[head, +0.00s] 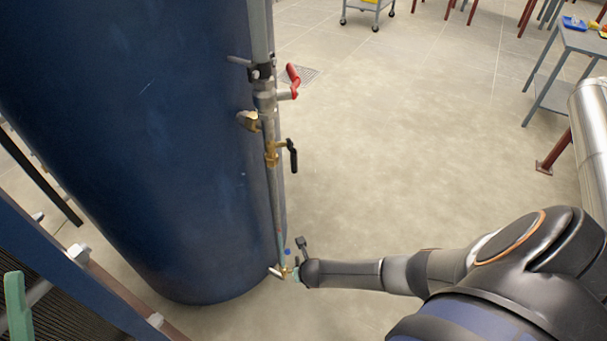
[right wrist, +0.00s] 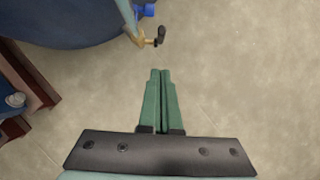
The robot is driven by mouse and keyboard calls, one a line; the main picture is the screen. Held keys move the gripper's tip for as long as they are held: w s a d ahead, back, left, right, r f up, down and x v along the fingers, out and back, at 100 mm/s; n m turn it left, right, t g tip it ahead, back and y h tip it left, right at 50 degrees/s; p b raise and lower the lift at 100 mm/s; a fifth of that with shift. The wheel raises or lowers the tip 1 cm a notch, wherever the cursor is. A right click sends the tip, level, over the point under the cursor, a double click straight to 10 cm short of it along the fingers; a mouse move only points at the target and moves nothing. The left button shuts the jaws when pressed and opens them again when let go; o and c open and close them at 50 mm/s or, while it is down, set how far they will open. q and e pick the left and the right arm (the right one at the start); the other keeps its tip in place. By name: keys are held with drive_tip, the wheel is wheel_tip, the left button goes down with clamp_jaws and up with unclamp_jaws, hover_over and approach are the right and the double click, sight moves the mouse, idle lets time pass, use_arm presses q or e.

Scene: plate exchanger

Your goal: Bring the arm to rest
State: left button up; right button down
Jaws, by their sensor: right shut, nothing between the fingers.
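My right arm (head: 400,272) reaches in from the right in the head view, stretched low across to the foot of a thin vertical pipe. Its wrist hides most of the gripper there. In the right wrist view my right gripper (right wrist: 160,72) has its two green fingers together, with nothing between them. Bare floor lies beyond and around the fingertips. A brass fitting (right wrist: 140,41) with a black handle (right wrist: 160,35) and a blue handle (right wrist: 144,11) is ahead of the tips, visibly apart from them in that picture. My left gripper is not seen.
A large blue tank (head: 150,130) fills the left. Along its pipe are a red-handled valve (head: 293,77) and a black-handled valve (head: 293,157). A blue frame (head: 60,270) with bolts and a green piece (head: 17,305) stands lower left. Open floor lies in the middle.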

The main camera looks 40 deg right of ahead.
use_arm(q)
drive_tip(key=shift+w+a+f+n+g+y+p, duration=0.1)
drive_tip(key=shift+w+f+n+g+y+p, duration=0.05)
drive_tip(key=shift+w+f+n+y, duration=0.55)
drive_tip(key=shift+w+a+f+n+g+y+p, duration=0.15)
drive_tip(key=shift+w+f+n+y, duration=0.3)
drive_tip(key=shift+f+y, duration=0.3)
